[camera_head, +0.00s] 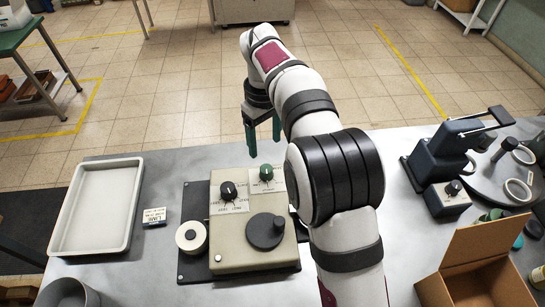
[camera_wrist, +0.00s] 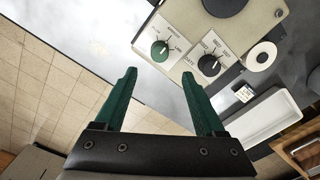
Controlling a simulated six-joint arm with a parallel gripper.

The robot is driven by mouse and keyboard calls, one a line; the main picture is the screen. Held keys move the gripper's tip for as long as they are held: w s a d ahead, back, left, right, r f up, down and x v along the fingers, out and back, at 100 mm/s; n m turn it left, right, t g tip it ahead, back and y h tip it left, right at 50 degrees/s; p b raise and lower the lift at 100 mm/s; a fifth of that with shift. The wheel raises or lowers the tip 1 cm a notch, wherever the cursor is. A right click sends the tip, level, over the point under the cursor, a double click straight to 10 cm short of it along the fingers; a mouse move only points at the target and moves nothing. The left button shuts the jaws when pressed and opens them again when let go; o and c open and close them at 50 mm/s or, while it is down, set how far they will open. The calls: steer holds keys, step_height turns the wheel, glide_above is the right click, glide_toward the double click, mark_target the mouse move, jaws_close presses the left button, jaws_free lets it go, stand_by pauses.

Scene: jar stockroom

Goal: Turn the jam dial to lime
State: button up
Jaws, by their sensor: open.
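A beige machine box (camera_head: 232,255) on the grey table carries two dials on white plates. The green dial (camera_head: 266,172) is at the back right and the black dial (camera_head: 228,190) to its left. The lettering is too small to tell which is the jam dial. In the wrist view the green dial (camera_wrist: 160,49) and black dial (camera_wrist: 209,65) each show a pale pointer mark. My gripper (camera_head: 264,147) has green fingers, open and empty, above and behind the box near the green dial. The gripper (camera_wrist: 158,73) touches neither dial. A small card (camera_head: 154,217) beside the box seems to read LIME.
A large dark round knob (camera_head: 265,231) sits on the box's front. A white roll (camera_head: 191,237) is left of it. A white tray (camera_head: 69,244) lies further left. A dark lever device (camera_head: 437,155) and an open cardboard box (camera_head: 455,288) stand right.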

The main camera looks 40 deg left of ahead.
mark_target(266, 168)
step_height(266, 168, down, 11)
steer(key=shift+r, duration=0.15)
jaws_close()
